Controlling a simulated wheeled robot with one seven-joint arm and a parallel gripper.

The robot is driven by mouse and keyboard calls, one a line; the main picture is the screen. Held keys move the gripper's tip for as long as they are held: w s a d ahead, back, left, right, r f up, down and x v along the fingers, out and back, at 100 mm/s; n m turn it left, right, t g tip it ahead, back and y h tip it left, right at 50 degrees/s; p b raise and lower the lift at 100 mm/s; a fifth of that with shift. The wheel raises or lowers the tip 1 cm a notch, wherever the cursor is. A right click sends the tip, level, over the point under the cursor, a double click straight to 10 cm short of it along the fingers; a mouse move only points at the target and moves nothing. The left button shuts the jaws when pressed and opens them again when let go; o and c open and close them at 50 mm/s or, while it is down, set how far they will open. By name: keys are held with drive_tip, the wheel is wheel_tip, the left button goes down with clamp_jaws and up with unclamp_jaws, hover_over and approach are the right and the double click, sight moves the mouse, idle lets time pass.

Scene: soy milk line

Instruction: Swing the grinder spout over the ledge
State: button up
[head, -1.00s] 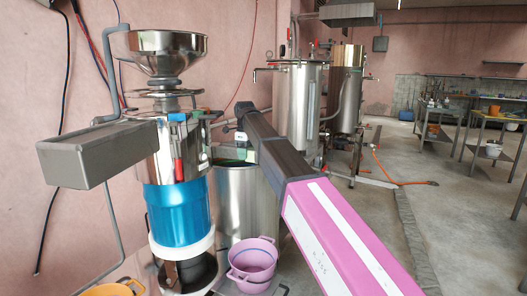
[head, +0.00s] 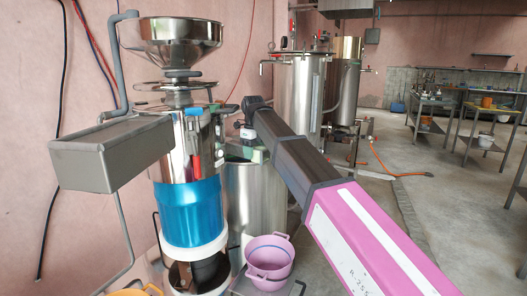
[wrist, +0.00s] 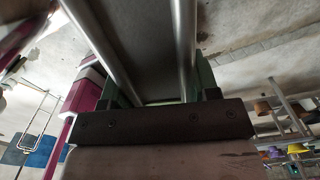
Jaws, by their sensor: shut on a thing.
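The grinder (head: 188,205) stands at left in the head view, with a steel hopper on top and a blue lower body. My gripper (head: 245,152) is at its right side, above a tall steel drum (head: 255,205). In the wrist view the green fingers of my gripper (wrist: 160,95) are shut on a grey channel with bright metal edges, which looks like the grinder spout (wrist: 145,50). It runs away from the fingers. In the head view the grip is small and partly hidden by my arm. I cannot make out for sure which edge is the ledge.
A grey box (head: 105,155) juts out at the grinder's left. A lilac pot (head: 270,262) stands in front of the drum, with an orange basin (head: 135,291) to its left. Steel tanks (head: 303,95) stand behind. Open floor lies at right.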

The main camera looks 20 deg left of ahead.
idle(0.4)
drive_tip(key=o, duration=1.3)
